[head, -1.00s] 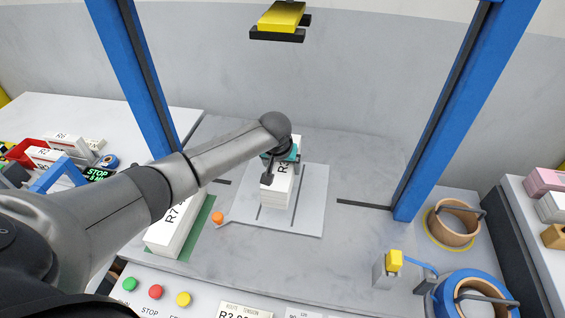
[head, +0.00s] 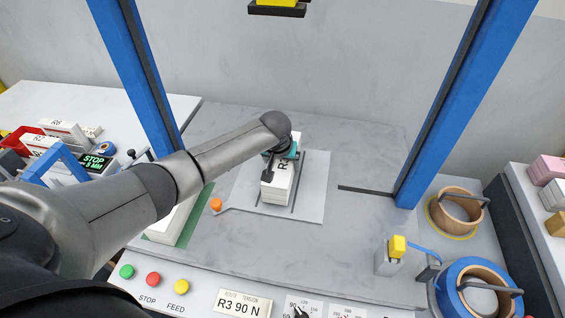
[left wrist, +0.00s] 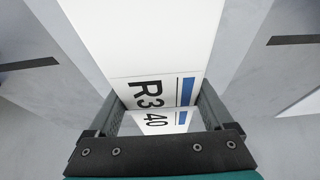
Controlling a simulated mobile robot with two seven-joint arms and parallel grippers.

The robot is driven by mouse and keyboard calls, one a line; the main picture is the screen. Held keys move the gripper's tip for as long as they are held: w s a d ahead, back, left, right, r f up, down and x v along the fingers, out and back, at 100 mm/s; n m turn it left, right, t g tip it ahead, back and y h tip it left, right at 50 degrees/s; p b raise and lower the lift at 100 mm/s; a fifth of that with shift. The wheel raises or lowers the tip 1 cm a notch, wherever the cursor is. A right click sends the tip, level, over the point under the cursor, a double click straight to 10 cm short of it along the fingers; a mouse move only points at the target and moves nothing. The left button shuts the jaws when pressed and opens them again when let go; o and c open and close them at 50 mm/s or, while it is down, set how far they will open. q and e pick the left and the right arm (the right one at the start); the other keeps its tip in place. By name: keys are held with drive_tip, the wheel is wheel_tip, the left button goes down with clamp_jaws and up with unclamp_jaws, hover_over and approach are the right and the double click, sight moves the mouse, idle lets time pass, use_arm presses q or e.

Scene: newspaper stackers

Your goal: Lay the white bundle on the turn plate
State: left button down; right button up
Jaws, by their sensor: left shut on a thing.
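My left gripper (left wrist: 160,125) is shut on the white bundle (left wrist: 140,45), which is marked R3 40 with a blue stripe. In the head view the white bundle (head: 275,192) is below my left gripper (head: 280,155), over the middle of the light grey turn plate (head: 312,200). I cannot tell whether its underside touches the plate. An orange knob (head: 216,204) is at the plate's left corner. My right gripper is not in view.
Blue posts (head: 137,75) (head: 445,100) flank the plate. Another white bundle (head: 168,226) lies on a green mat at the left, partly behind my arm. A control panel (head: 200,292) runs along the front. Strap reels (head: 470,292) stand at the right.

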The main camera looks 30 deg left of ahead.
use_arm(q)
drive_tip(key=shift+w+f+b, duration=0.15)
drive_tip(key=shift+f+b, duration=0.15)
drive_tip(key=shift+f, duration=0.1)
idle(0.3)
drive_tip(key=shift+c, duration=1)
unclamp_jaws()
drive_tip(key=shift+o, duration=1)
drive_tip(key=shift+s+f, duration=0.2)
drive_tip(key=shift+s, duration=0.05)
drive_tip(key=p+v, duration=0.3)
drive_tip(key=v, duration=1.2)
drive_tip(key=shift+r+p, duration=0.3)
drive_tip(key=shift+p, duration=0.1)
